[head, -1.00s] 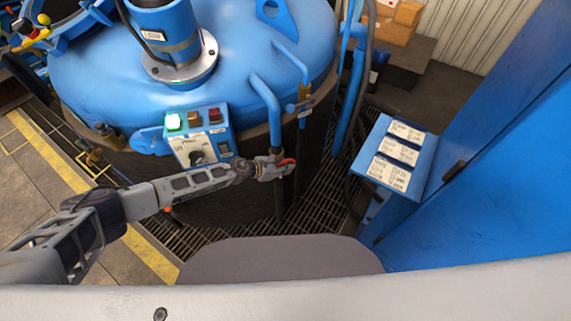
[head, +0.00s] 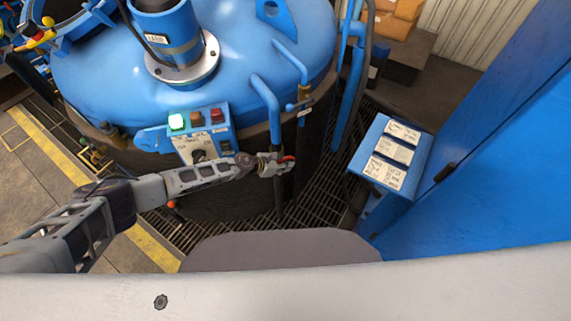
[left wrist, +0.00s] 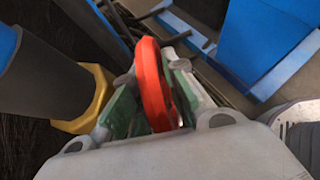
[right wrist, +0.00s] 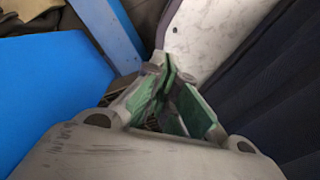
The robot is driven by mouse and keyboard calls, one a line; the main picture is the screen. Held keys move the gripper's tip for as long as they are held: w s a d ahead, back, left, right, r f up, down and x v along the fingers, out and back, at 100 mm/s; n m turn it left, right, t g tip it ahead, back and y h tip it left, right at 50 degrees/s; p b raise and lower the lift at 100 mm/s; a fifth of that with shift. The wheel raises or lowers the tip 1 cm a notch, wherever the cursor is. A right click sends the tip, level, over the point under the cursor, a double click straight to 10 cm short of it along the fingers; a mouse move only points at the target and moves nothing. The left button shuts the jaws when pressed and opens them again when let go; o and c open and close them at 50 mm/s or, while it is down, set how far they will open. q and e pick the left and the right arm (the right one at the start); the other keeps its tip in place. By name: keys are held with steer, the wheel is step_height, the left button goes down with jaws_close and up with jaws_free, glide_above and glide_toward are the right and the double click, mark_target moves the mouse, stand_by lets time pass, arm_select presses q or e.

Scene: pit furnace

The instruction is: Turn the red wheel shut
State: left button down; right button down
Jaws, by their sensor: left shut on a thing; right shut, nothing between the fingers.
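The red wheel (left wrist: 152,85) stands edge-on between the green-padded fingers of my left gripper (left wrist: 155,100) in the left wrist view. The fingers are shut on its rim. In the head view my left gripper (head: 272,165) reaches to the pipes at the front of the blue furnace, and only a small bit of the red wheel (head: 289,159) shows past its fingertips. My right gripper (right wrist: 167,80) shows only in the right wrist view, with its fingertips together and nothing between them.
The blue furnace lid (head: 110,60) fills the upper left. A control box (head: 205,135) with a lit green lamp hangs above my left forearm. A blue sloped stand (head: 392,157) with white labels is at the right, beside a tall blue panel (head: 500,150).

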arm_select(q)
steer(key=c, duration=1.4)
jaws_free()
steer(key=shift+c, duration=0.2)
steer(key=v, duration=1.2)
